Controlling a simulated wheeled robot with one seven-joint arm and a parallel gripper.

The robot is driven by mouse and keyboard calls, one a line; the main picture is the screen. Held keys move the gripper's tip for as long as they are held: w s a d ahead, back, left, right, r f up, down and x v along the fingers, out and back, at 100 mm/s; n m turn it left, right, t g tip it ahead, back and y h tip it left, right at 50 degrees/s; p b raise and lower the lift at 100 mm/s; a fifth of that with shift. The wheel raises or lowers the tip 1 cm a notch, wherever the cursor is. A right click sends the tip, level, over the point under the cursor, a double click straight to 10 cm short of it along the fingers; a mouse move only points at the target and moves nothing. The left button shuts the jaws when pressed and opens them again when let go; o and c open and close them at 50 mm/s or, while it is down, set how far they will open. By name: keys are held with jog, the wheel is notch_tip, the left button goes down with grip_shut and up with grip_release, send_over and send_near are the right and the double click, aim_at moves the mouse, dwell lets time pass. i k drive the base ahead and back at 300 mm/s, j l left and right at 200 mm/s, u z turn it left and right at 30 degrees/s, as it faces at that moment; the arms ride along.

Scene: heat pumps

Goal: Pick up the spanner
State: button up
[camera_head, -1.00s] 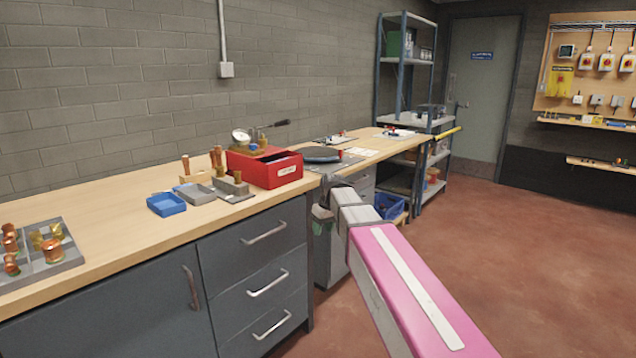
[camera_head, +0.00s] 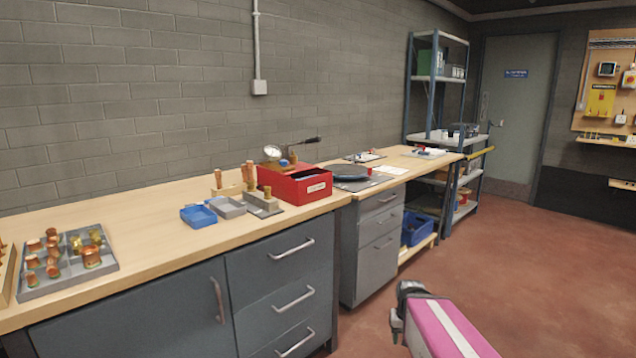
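I cannot make out a spanner for certain. A tool with a black handle (camera_head: 303,141) and a round dial (camera_head: 272,153) shows at the red box (camera_head: 301,187) on the workbench; I cannot tell if it is a spanner. My pink and white arm rises from the lower right. Its dark end, with my gripper (camera_head: 397,322), is low in front of the drawers and over the floor, apart from the bench. The fingers are too unclear to tell open from shut, and I see nothing held.
The long wooden bench (camera_head: 150,245) holds a blue tray (camera_head: 198,216), a grey tray (camera_head: 228,208) and a divided tray of copper fittings (camera_head: 70,285). A round dark disc (camera_head: 350,172) lies farther back. A shelf rack (camera_head: 440,135) stands beyond. The red floor (camera_head: 530,260) at right is clear.

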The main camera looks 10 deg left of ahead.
aim_at(205, 201)
jog(key=u, duration=1.5)
